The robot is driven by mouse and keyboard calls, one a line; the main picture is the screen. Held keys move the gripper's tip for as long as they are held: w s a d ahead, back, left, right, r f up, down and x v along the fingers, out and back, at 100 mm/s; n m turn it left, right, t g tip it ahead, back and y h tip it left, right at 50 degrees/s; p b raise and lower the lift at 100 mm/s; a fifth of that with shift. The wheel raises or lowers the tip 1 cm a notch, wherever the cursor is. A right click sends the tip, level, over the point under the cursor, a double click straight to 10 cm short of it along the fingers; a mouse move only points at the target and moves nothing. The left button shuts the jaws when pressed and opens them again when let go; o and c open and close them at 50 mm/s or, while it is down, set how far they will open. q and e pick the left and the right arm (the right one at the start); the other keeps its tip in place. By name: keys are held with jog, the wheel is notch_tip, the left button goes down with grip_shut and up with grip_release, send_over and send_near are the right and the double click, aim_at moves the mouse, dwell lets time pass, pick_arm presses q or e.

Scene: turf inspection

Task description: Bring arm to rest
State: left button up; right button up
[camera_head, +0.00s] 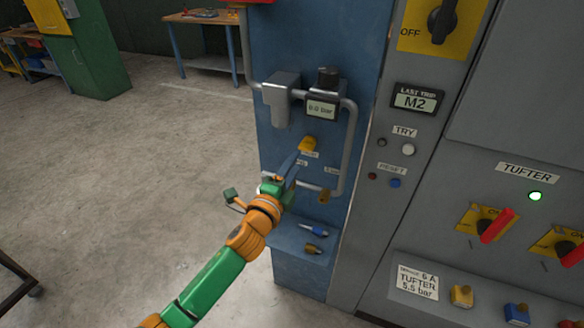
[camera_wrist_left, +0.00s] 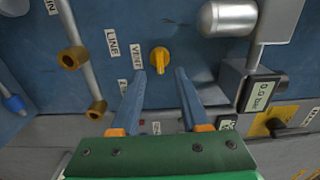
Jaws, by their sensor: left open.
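My left arm reaches in from the bottom in the head view, and its gripper (camera_head: 290,170) is in front of the blue panel (camera_head: 275,60). In the left wrist view the gripper (camera_wrist_left: 160,72) is open, with its two blue fingers apart and nothing between them. A yellow knob (camera_wrist_left: 159,58) beside a VENT label lies just beyond the fingertips. The same yellow knob shows in the head view (camera_head: 307,143), just above the gripper. I cannot tell whether a fingertip touches it. My right gripper is in neither view.
A gauge (camera_wrist_left: 262,93) reads about 0.0 bar. Pipes and brass fittings (camera_wrist_left: 73,58) stick out around the knob. A small shelf (camera_head: 290,243) juts out below the gripper. The grey cabinet (camera_head: 475,150) stands at the right. Open floor (camera_head: 110,180) lies at the left.

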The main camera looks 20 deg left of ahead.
pick_arm(q)
jog(key=shift+s, duration=0.5)
jog(key=shift+w, duration=0.1)
jog(key=s+a+f+n+g, duration=0.1)
jog(key=s+f+n+g, duration=0.25)
jog(key=f, duration=0.65)
jog(key=s+f+n+g, duration=0.2)
jog(key=s+f, duration=0.2)
jog(key=f, duration=0.6)
jog(key=s+a+f+n+g, duration=0.1)
jog(key=s+f+n+g, duration=0.2)
jog(key=f, duration=0.7)
jog(key=s+f+n+g, duration=0.2)
jog(key=s+f, duration=0.3)
jog(key=s, duration=0.6)
jog(key=s+f+n+g, duration=0.3)
jog(key=s+f, duration=0.2)
jog(key=s, duration=0.6)
jog(key=s+d+f+n+g, duration=0.1)
jog(key=s+f, duration=0.4)
jog(key=s, duration=0.5)
jog(key=shift+s+f+n+g+y, duration=0.35)
jog(key=shift+n+g, duration=0.3)
jog(key=shift+g, duration=0.6)
